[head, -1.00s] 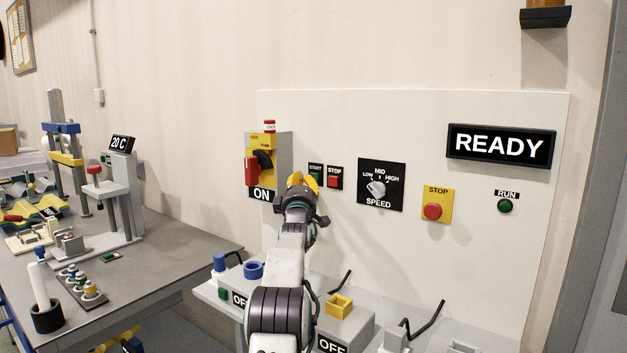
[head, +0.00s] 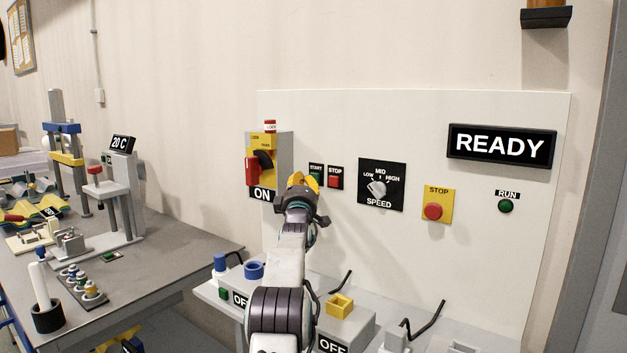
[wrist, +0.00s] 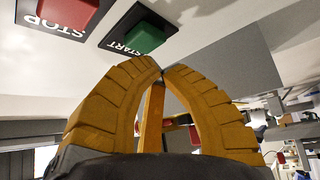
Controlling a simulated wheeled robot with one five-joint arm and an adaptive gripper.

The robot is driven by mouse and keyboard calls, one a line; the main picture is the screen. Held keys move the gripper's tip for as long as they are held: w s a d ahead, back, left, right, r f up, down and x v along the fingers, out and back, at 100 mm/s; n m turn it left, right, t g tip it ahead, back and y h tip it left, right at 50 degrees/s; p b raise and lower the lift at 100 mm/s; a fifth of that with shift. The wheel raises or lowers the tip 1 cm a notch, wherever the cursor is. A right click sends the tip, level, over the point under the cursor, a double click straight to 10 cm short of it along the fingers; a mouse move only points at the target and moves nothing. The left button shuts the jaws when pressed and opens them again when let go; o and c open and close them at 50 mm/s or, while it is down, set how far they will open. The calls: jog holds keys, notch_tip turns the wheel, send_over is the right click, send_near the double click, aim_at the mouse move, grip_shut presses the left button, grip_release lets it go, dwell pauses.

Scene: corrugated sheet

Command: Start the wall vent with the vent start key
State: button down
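The vent start key is a green key on a black START plate (head: 315,168) on the white wall panel. In the head view my yellow fingertips partly cover its lower part. In the wrist view the green key (wrist: 136,38) shows just above and left of my fingertips, and a small gap seems to lie between them. My gripper (head: 305,182) is shut and empty; its curved fingers meet at the tips in the wrist view (wrist: 162,72). The display (head: 500,146) reads READY. The round RUN lamp (head: 505,206) is dark green.
The red STOP key (head: 334,182) sits right of the start key. A yellow switch box (head: 263,141) marked ON stands out to the left. The speed dial (head: 377,188) and a red STOP button (head: 432,212) are to the right. A grey ledge with small parts lies below.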

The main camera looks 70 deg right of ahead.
jog(key=shift+s+d+p, duration=0.25)
jog(key=shift+d+p, duration=0.6)
jog(key=shift+p, duration=0.3)
dwell(1.1)
jog(key=shift+w+a+b, duration=0.2)
jog(key=shift+a+b, duration=0.6)
jog(key=shift+b, duration=0.8)
dwell(0.5)
